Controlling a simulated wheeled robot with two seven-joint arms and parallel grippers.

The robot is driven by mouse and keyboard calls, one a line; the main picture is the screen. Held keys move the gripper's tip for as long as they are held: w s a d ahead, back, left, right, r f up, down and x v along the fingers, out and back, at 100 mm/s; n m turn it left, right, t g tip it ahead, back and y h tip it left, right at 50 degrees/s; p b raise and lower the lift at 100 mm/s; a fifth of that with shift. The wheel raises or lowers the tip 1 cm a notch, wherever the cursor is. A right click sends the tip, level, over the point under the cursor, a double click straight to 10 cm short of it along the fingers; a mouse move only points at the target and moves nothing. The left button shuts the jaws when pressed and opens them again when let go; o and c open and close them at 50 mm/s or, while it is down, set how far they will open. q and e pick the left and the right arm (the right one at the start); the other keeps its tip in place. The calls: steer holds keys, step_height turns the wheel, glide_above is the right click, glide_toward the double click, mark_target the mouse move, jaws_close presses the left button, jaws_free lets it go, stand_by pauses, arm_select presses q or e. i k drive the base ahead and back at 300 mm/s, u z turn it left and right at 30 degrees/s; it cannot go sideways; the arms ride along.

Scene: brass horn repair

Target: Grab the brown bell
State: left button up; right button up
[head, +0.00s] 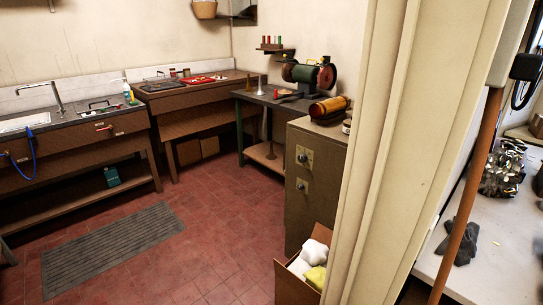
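No clear bell shape shows in the head view. A brown and amber rounded object (329,107) lies on its side on top of the grey-green cabinet (318,165); I cannot tell whether it is the brown bell. Its left end is dark and its right part glossy amber. Neither of my grippers is in view.
A cream wall edge or door frame (375,150) stands close on the right. Beyond it is a white worktop (488,235) with a dark glove (460,242). An open cardboard box (290,287) stands before the cabinet. The red tiled floor (215,235) is mostly clear, with a grey mat (112,250).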

mark_target(270, 156)
steer(key=u, duration=0.85)
steer(key=i, duration=4.2)
steer(key=z, duration=2)
steer(key=i, duration=2.3)
steer(key=z, duration=0.4)
